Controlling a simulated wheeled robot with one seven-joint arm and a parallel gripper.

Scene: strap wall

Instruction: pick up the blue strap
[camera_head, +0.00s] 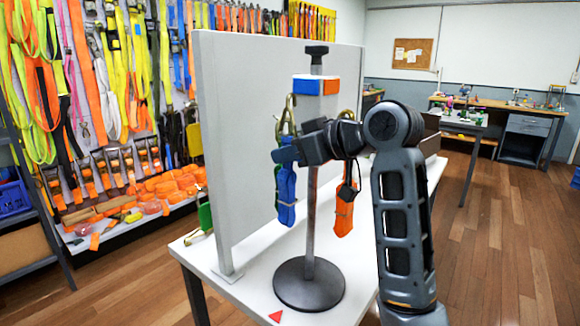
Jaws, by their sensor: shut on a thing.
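The blue strap (286,193) is a folded bundle hanging in front of the grey panel, on the left of a dark stand. A brass-coloured hook (288,112) shows just above it. My gripper (287,151) reaches in from the right, across the stand's pole, and is shut on the upper part of the blue strap. The fingers hide part of the strap there. I cannot tell whether the strap is still on its hook. An orange strap (345,207) hangs on the right of the pole, behind my arm.
The stand (310,284) has a round black base on a white table (258,292). A blue, white and orange label (316,86) is near its top. The tall grey panel (240,140) stands close on the left. A red triangle (276,316) marks the table's front.

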